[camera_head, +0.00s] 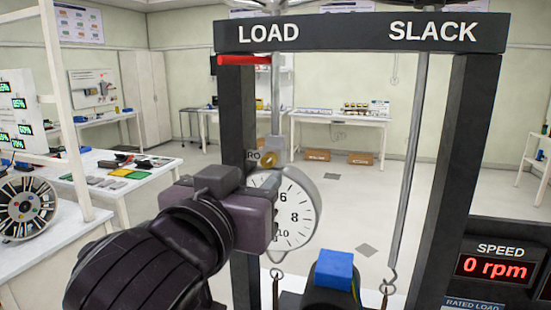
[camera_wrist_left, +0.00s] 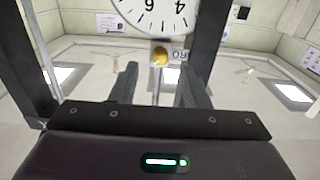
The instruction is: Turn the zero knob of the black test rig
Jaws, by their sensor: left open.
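The zero knob (camera_head: 268,159) is a small round brass knob beside a partly hidden label ending in "RO", just above the white dial (camera_head: 296,212) on the black test rig (camera_head: 236,110). My left gripper (camera_head: 250,205) is in front of the rig, covering the dial's left part; its fingers are hidden in the head view. In the left wrist view the two fingers of my left gripper (camera_wrist_left: 158,72) are apart, with nothing between them. The knob (camera_wrist_left: 160,56) appears centred just beyond the fingertips, not touched as far as I can see. My right gripper is not in view.
The rig's top beam (camera_head: 360,33) reads LOAD and SLACK, with a red lever (camera_head: 243,60) under LOAD. A blue block (camera_head: 334,269) is below the dial. A speed display (camera_head: 492,268) reads 0 rpm at right. Side tables hold parts at left.

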